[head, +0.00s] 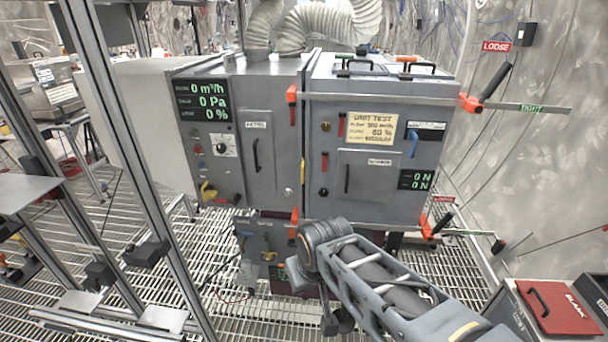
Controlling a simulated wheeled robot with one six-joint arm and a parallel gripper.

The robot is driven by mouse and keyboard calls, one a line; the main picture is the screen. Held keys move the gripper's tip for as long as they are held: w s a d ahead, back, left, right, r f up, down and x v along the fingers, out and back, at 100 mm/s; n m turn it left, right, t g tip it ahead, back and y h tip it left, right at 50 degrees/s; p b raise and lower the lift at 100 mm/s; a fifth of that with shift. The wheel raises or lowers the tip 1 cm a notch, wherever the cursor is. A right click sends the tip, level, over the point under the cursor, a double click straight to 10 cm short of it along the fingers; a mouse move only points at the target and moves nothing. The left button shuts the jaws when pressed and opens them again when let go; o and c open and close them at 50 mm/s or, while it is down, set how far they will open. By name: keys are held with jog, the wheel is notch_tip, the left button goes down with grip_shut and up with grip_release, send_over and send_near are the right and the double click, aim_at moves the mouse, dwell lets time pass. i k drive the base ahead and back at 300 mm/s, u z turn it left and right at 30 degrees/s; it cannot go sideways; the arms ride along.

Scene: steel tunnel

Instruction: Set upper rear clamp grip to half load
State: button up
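A grey cabinet (255,75) with doors stands at the centre. At its upper right edge is an orange clamp (470,103) with a black grip (495,80) tilted up to the right. A red LOOSE tag (497,46) is above the grip and a green TIGHT tag (531,108) is on the strip to its right. Another orange clamp (291,95) is at the upper middle, and lower clamps (427,227) show below. Which one counts as rear is unclear. My gripper (315,298) is below the cabinet front, well away from the upper clamps. Its fingers are not clear.
A yellow UNIT TEST card (372,131) on the right door shows 60 %. The left display (202,101) reads 0 m³/h, 0 Pa, 0 %. A metal frame post (135,160) stands at left. A red BLANK panel (558,307) lies at lower right. Grated floor surrounds the cabinet.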

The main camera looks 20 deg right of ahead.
aim_at(504, 68)
jog(key=z, duration=1.35)
jog(key=k, duration=1.05)
jog(key=z, duration=0.35)
jog(key=i, duration=1.75)
jog(key=u, duration=1)
